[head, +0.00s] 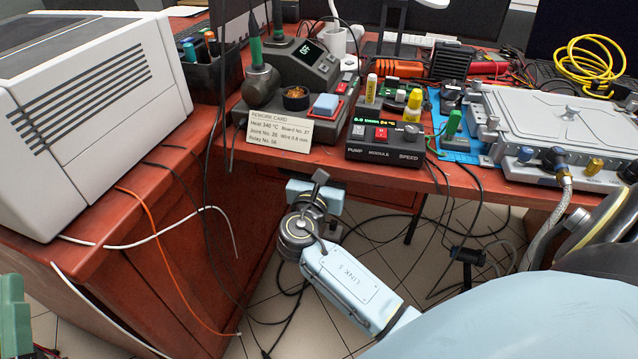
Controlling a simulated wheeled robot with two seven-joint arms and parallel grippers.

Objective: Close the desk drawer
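The red-brown desk (480,181) runs along the back, with a red-brown cabinet (160,235) below its left part. I do not see my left gripper.
A grey-white machine (95,120) stands on the left. Black, orange and white cables (165,232) hang in front of the cabinet. A soldering station (315,65), a pump module (385,140) and a grey cold plate (555,130) with hoses fill the desktop. A green object (14,315) shows lower left.

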